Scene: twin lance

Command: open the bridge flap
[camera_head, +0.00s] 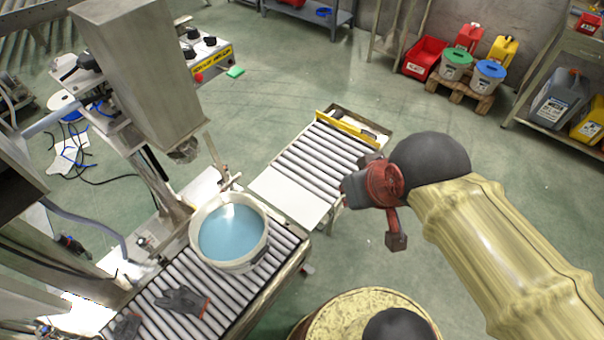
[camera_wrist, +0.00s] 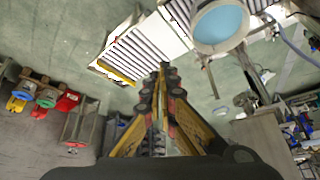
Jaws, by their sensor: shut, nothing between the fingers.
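The bridge flap appears to be the pale flat plate (camera_head: 290,194) between two roller conveyor sections in the head view. It lies flat, level with the rollers. In the wrist view the plate (camera_wrist: 157,33) shows at the top centre, beyond my fingertips. My gripper (camera_head: 356,188) is to the right of the plate in the head view, apart from it; its fingertips are hard to make out there. In the wrist view my gripper (camera_wrist: 165,70) is shut and empty, its tips drawn together. A latch or handle on the flap cannot be made out.
A white bucket of blue liquid (camera_head: 250,265) stands on the near rollers (camera_head: 238,295), beside dark gloves (camera_head: 182,301). The far rollers (camera_head: 322,150) end at a yellow bar (camera_head: 347,130). A drum (camera_head: 345,312) stands at the bottom. Open green floor (camera_head: 285,65) lies beyond.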

